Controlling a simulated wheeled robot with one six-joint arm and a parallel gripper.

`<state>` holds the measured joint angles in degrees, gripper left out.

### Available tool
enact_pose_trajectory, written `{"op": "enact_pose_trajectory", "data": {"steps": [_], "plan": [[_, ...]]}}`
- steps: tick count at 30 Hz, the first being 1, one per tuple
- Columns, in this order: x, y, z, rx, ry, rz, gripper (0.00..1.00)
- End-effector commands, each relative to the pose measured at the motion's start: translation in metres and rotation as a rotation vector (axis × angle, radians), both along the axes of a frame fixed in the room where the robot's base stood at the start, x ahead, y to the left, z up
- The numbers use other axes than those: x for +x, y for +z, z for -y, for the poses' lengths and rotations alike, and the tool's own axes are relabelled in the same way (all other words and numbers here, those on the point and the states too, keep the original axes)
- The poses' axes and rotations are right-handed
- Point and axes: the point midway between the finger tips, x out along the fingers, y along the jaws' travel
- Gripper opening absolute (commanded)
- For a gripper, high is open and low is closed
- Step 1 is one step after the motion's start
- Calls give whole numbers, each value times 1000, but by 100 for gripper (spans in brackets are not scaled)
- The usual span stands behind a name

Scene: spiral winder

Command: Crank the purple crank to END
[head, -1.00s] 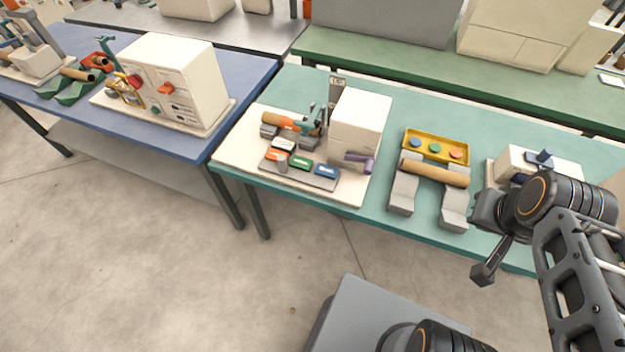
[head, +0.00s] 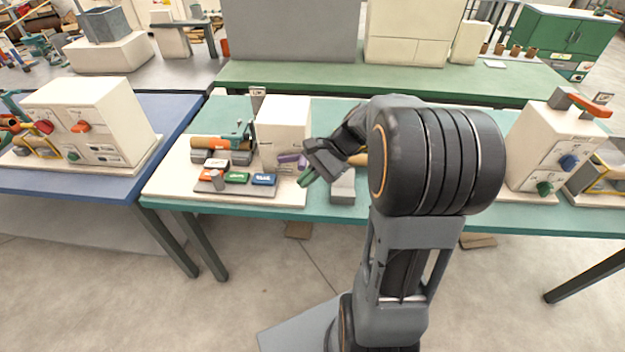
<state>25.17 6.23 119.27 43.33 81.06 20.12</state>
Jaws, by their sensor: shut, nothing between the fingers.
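The spiral winder stands on a cream base board (head: 288,196) at the left end of the teal table. Its white housing (head: 284,127) is upright. The purple crank (head: 290,160) sticks out low on the housing's front right. My gripper (head: 307,178) is just right of the crank and points down and left toward it. It looks shut and empty. I cannot tell whether it touches the crank, and part of the crank may be hidden by it. Orange, green (head: 237,177) and blue (head: 263,179) blocks sit on the front panel. The END mark is not readable.
My arm hides the table's middle. Another white machine (head: 545,150) stands on the right. A blue table (head: 175,127) with a machine is at left.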

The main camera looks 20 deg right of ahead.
Motion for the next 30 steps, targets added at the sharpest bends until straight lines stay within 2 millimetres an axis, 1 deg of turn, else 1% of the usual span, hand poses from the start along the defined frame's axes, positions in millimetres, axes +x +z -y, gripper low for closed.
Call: {"op": "enact_pose_trajectory", "data": {"steps": [1,2,3,5,6,9,12,16,18,21,23,30], "plan": [[15,-28,16,118,-95,-65,0],[24,-35,24,190,-147,-96,0],[34,-45,36,283,-213,-132,0],[48,-58,56,416,-300,-177,0],[55,-67,70,497,-350,-198,0],[68,-86,103,675,-452,-235,0],[74,-101,131,808,-522,-250,0],[77,-114,155,919,-575,-255,0],[79,-116,159,951,-588,-256,0],[83,-116,156,971,-596,-255,0],[87,-115,150,975,-596,-256,0],[106,-110,115,972,-596,-256,0]]}}
